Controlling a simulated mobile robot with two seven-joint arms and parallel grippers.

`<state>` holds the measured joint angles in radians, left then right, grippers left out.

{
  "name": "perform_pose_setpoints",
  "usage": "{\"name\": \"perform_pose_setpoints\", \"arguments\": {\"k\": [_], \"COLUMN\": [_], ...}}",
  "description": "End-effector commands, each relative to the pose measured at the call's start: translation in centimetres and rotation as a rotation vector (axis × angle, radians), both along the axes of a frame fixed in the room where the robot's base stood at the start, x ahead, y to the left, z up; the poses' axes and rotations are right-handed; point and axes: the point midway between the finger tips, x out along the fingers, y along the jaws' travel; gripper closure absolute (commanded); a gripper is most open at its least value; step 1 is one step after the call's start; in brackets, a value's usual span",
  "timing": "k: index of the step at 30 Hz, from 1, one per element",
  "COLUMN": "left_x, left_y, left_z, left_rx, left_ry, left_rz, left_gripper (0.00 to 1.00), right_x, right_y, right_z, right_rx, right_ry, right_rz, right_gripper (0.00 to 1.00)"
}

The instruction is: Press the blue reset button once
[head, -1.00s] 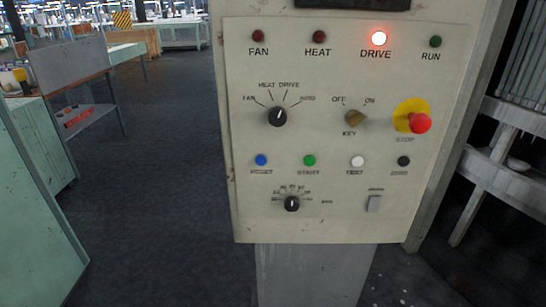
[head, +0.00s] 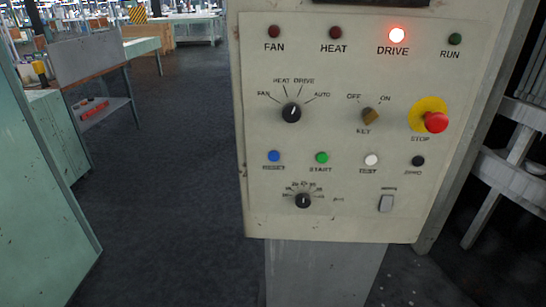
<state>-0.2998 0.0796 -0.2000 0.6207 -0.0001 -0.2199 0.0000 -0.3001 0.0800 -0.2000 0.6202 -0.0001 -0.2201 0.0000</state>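The blue reset button (head: 274,156) is at the left end of a row of buttons on the cream control panel (head: 330,226), with the label RESET under it. A green START button (head: 321,157), a white TEST button (head: 371,160) and a black button (head: 417,161) follow to its right. The DRIVE lamp (head: 396,35) glows red-white; the FAN lamp (head: 273,31), HEAT lamp (head: 335,32) and RUN lamp (head: 455,39) look dark. Neither gripper shows in the head view, and nothing covers the blue button.
A red stop knob on a yellow disc (head: 431,115), a mode selector (head: 291,112), a key switch (head: 370,116) and a lower dial (head: 303,201) sit near the buttons. A green cabinet (head: 40,190) stands left. Dark floor (head: 180,190) lies clear between.

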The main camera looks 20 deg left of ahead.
Motion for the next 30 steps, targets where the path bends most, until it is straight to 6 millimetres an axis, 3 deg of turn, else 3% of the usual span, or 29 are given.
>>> {"name": "perform_pose_setpoints", "arguments": {"k": [1,11,30], "left_x": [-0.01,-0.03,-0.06], "left_y": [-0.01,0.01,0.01], "left_z": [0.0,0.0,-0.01], "left_rx": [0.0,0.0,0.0], "left_ry": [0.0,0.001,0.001], "left_rz": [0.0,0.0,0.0], "left_gripper": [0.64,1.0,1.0], "right_x": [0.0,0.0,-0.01], "right_y": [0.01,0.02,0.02], "right_z": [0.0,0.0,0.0], "right_rx": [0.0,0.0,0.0], "right_ry": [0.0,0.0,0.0], "right_rz": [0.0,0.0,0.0], "right_gripper": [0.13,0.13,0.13]}}
